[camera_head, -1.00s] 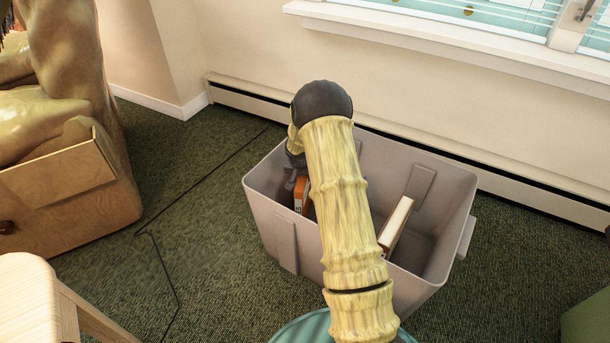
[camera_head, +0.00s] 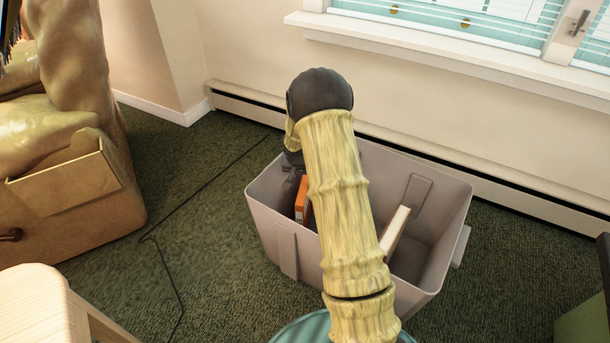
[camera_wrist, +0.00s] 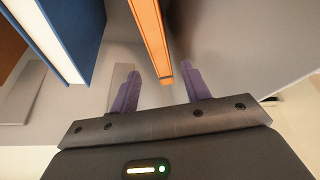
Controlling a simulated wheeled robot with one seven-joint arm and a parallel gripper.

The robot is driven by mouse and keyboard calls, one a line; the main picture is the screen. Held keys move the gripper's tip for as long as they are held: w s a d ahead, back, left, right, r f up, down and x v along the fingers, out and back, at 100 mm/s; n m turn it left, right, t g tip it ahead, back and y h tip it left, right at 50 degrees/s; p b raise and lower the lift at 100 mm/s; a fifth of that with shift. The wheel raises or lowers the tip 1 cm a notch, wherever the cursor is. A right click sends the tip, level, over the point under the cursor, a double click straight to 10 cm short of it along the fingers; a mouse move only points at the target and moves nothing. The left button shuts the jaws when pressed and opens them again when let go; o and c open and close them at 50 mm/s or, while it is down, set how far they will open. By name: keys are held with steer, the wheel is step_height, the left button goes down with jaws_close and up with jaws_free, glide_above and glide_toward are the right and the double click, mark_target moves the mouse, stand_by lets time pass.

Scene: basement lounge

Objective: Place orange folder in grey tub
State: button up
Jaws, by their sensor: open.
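The orange folder (camera_head: 301,197) stands inside the grey tub (camera_head: 289,251), at its left end in the head view, partly hidden behind my arm. In the wrist view the folder (camera_wrist: 150,37) is a narrow upright orange slab with a pale edge. My gripper (camera_wrist: 161,80) is open, its two purple fingers apart. The folder's near end lies between the fingers, closer to the right one, and I cannot tell whether it touches. In the head view my arm hides most of the gripper, which is down in the tub's left end.
A blue book (camera_wrist: 72,32) with white pages stands left of the folder in the wrist view. A pale-edged book (camera_head: 394,232) leans in the tub's middle. A wooden table corner (camera_head: 35,300) is at lower left, and a baseboard heater (camera_head: 520,202) runs behind the tub.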

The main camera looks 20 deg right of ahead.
steer(key=p+v, duration=0.1)
steer(key=v, duration=0.4)
steer(key=shift+s+r+p, duration=0.1)
steer(key=shift+r+p, duration=0.1)
steer(key=shift+p, duration=0.2)
steer(key=s+a+r+n+y, duration=0.1)
steer(key=s+a+r, duration=0.3)
steer(key=s, duration=0.4)
steer(key=s+a+r+n, duration=0.3)
steer(key=s+a+r, duration=0.1)
steer(key=s, duration=0.5)
steer(key=s+a+r+n+g+y, duration=0.1)
steer(key=s+a+r+n, duration=0.2)
steer(key=s, duration=0.6)
steer(key=shift+s+a+r+y, duration=0.3)
steer(key=shift+a+r, duration=0.6)
steer(key=shift+a, duration=0.3)
steer(key=shift+w, duration=0.1)
